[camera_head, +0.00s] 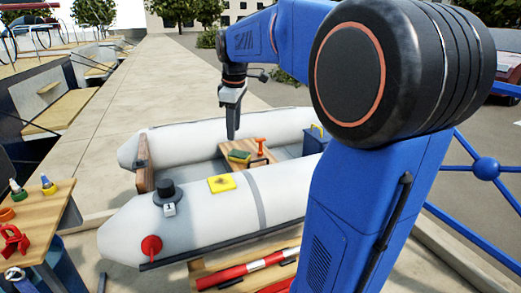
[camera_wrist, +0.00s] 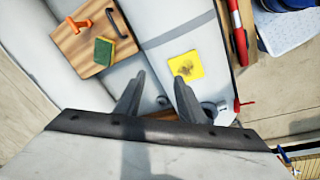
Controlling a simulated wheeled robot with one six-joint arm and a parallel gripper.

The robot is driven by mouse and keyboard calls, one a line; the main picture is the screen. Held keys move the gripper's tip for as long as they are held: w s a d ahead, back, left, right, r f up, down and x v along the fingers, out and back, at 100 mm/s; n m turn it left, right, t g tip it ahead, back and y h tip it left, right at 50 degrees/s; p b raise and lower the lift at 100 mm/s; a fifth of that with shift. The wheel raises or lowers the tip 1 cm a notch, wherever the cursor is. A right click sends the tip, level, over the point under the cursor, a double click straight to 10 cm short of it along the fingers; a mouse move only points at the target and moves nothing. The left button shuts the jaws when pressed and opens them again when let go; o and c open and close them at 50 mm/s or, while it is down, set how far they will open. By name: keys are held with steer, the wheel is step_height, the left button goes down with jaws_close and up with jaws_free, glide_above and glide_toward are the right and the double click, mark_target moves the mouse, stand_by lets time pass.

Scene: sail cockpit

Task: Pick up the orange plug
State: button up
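An orange T-shaped piece (camera_head: 260,147), which looks like the orange plug, stands on the wooden seat board (camera_head: 233,168) in the grey inflatable boat. It shows at the upper left of the wrist view (camera_wrist: 83,26), lying close to a green and yellow sponge (camera_wrist: 103,52) and a black handle (camera_wrist: 116,19). My gripper (camera_head: 232,136) hangs above the boat, to the left of the orange piece in the head view. In the wrist view its two fingers (camera_wrist: 159,80) are spread with nothing between them, and the orange piece is well outside them.
A yellow patch (camera_head: 221,184), a black knob (camera_head: 166,191) and a red valve (camera_head: 151,247) sit on the near tube. A side table (camera_head: 58,195) at left holds bottles, an orange ring (camera_head: 6,214) and a red clamp (camera_head: 14,241). A blue box (camera_head: 315,139) stands at the boat's right.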

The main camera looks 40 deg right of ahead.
steer(key=w+d+n+g, duration=0.1)
steer(key=w+d+n, duration=0.2)
steer(key=w+d, duration=0.85)
steer(key=n+g, duration=0.1)
steer(key=n, duration=0.3)
glide_above(261, 141)
steer(key=w, duration=0.1)
step_height(261, 141, down, 4)
steer(key=f, duration=0.1)
steer(key=shift+y, duration=0.3)
steer(key=f, duration=1.1)
steer(key=shift+d+f, duration=0.2)
steer(key=shift+d, duration=0.1)
steer(key=shift+s+a+f, duration=0.1)
steer(key=shift+f, duration=2.65)
jaws_close()
